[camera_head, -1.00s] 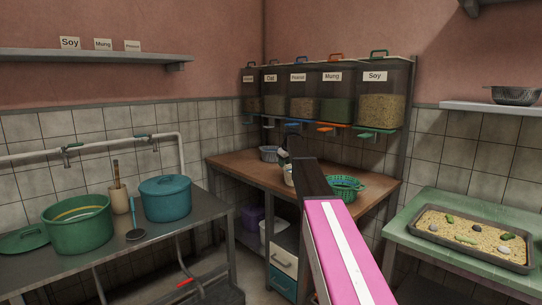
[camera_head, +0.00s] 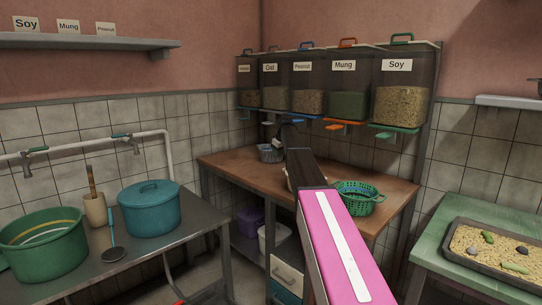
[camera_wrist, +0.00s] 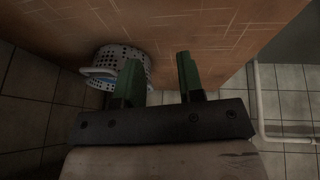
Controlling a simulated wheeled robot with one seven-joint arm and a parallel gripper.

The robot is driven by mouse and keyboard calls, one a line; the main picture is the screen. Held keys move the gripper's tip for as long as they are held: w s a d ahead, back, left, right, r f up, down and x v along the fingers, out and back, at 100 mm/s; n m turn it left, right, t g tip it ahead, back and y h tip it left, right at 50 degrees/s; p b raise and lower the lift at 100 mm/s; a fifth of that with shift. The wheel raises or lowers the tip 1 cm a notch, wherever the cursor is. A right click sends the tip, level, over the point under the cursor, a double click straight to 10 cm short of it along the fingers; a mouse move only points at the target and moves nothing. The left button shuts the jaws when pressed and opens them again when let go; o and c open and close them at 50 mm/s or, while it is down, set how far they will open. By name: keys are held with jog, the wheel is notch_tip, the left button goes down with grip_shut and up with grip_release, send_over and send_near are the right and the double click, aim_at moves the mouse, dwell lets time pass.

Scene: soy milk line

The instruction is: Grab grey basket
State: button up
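The grey basket (camera_head: 270,153) stands at the back of the brown wooden counter, below the dispensers, partly hidden by my arm in the head view. In the wrist view the grey basket (camera_wrist: 110,60) is a perforated round basket with a handle, at the upper left. My gripper (camera_wrist: 159,78) is open, its two green fingers apart with bare wood showing between them. The left finger overlaps the basket's right side in the picture; I cannot tell if it touches. In the head view my gripper is small and dark beside the basket.
A green basket (camera_head: 356,197) sits on the counter right of my arm. Something pale beside my arm is mostly hidden. Dispensers (camera_head: 336,85) with levers hang above the counter. A metal table (camera_head: 75,270) with a green tub and teal pot stands left, a green table (camera_head: 430,243) right.

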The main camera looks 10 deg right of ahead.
jog(key=w+a+f, duration=0.1)
jog(key=w+a, duration=0.1)
jog(key=w, duration=0.4)
jog(key=w+a+f, duration=0.2)
jog(key=w, duration=0.5)
jog(key=w+a+f, duration=0.1)
jog(key=w+a, duration=0.1)
jog(key=w, duration=0.5)
jog(key=shift+a+f, duration=0.15)
jog(key=shift+f, duration=0.15)
jog(key=shift+c, duration=0.3)
grip_shut()
